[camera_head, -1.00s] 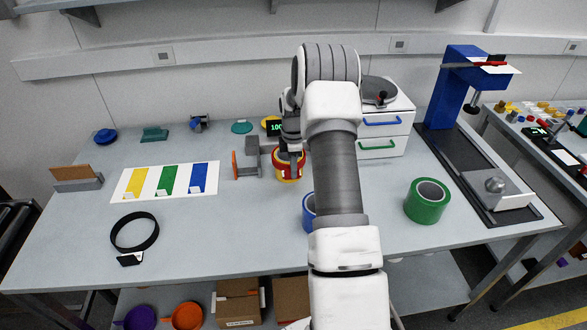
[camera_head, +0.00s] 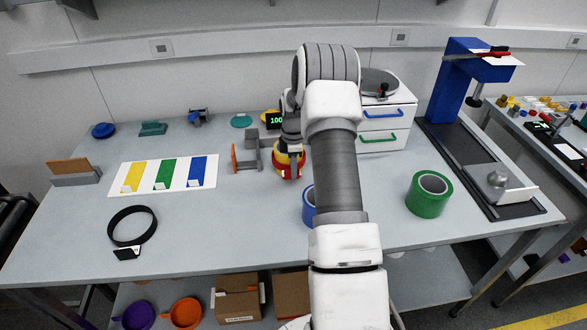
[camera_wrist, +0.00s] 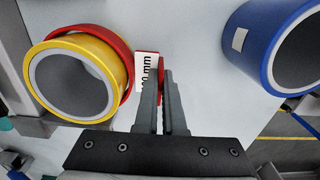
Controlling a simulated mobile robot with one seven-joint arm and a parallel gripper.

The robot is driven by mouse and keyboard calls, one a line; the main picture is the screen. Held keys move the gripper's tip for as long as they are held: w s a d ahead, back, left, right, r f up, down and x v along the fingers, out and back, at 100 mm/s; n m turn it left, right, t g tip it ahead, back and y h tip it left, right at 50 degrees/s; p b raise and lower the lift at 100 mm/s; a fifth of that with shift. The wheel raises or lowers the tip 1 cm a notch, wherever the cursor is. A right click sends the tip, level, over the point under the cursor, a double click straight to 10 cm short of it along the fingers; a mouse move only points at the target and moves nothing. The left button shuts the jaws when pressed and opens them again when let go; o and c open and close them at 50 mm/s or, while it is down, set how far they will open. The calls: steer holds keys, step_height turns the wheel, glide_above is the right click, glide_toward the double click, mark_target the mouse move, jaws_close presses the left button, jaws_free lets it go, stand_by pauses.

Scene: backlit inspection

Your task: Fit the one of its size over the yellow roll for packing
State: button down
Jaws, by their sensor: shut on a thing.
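The yellow roll (camera_wrist: 58,110) stands on the table in the wrist view, its open top facing the camera. In the head view, the roll (camera_head: 281,158) shows partly behind my arm. A red ring (camera_wrist: 119,51) with a white "mm" tag sits around the roll, its upper yellow edge showing above the ring; the red ring (camera_head: 288,173) also shows in the head view. My gripper (camera_wrist: 163,75) is shut on the ring's tag, beside the roll. The tag's first digits and the ring's far underside are hidden. A black ring (camera_head: 112,222) with its own tag lies at the table's front left.
A blue roll (camera_wrist: 246,52) stands close by on the right in the wrist view. A green roll (camera_head: 413,195) stands further right. A grey holder with an orange plate (camera_head: 233,158) is just left of the yellow roll. The table's front middle (camera_head: 225,225) is clear.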

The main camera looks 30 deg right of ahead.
steer(key=shift+f+b, duration=0.95)
steer(key=shift+f, duration=0.5)
steer(key=c, duration=0.9)
jaws_free()
steer(key=shift+c, duration=0.2)
step_height(320, 180, up, 17)
steer(key=shift+r, duration=0.2)
